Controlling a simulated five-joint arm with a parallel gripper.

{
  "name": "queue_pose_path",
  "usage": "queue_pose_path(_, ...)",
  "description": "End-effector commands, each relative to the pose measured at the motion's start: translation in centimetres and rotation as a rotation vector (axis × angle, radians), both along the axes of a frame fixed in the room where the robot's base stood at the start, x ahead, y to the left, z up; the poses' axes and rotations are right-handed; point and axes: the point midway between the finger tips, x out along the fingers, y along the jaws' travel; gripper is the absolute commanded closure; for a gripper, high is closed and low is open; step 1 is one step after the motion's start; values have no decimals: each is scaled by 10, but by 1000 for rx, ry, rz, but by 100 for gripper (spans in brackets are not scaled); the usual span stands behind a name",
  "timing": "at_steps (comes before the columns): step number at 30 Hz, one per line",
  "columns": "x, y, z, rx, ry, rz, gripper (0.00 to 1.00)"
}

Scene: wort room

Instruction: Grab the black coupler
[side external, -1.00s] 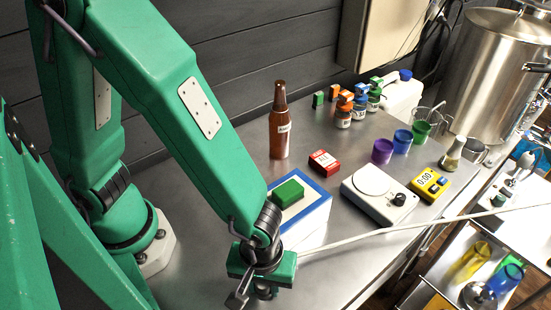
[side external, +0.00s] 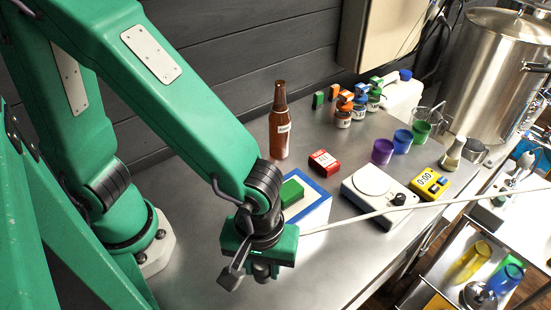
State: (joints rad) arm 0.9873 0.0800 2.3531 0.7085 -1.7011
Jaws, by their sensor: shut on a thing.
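My gripper (side external: 247,277) hangs over the front of the steel bench, left of the blue-and-white box (side external: 318,212). It is shut on a small dark thing, mostly hidden by the green wrist and the grey fingers, in keeping with the black coupler. Its shape and how it sits between the fingers cannot be made out. No other black coupler shows clearly on the bench.
A green block (side external: 292,190) lies on the box, close to my wrist. A brown bottle (side external: 279,125), red box (side external: 323,161), white scale (side external: 376,190) and yellow timer (side external: 430,183) stand beyond. A thin pale rod (side external: 400,209) crosses the bench's right side.

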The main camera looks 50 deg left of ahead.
Motion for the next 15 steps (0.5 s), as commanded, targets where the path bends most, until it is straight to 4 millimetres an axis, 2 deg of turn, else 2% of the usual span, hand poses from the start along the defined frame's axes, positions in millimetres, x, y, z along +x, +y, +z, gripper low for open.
queue_pose_path(6,0,-1,19,-2,-1,0,93)
queue_pose_path(15,0,0,24,0,0,0,93)
